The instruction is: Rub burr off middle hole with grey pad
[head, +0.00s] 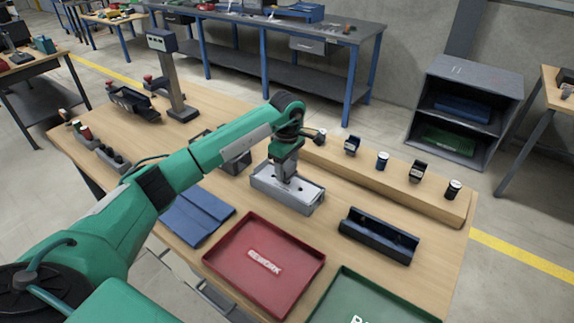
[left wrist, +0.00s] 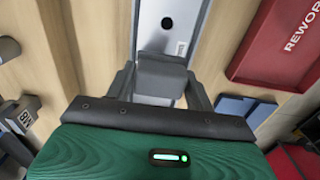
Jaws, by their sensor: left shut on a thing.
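My left gripper (head: 287,171) points down over the grey metal block (head: 261,182) with its light top plate, near the middle of the table. It is shut on the grey pad (left wrist: 165,76), which shows between its fingers in the left wrist view. The pad is at or just above the plate (left wrist: 172,10); I cannot tell whether it touches. One round hole (left wrist: 166,22) shows beyond the pad in the left wrist view. The middle of the plate is hidden under the pad and gripper. My right gripper is not in view.
A red REWORK tray (head: 233,268) and a green tray (head: 343,284) lie in front. A dark open holder (head: 379,241) stands to the right. A wooden ledge (head: 400,189) with several small items runs behind.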

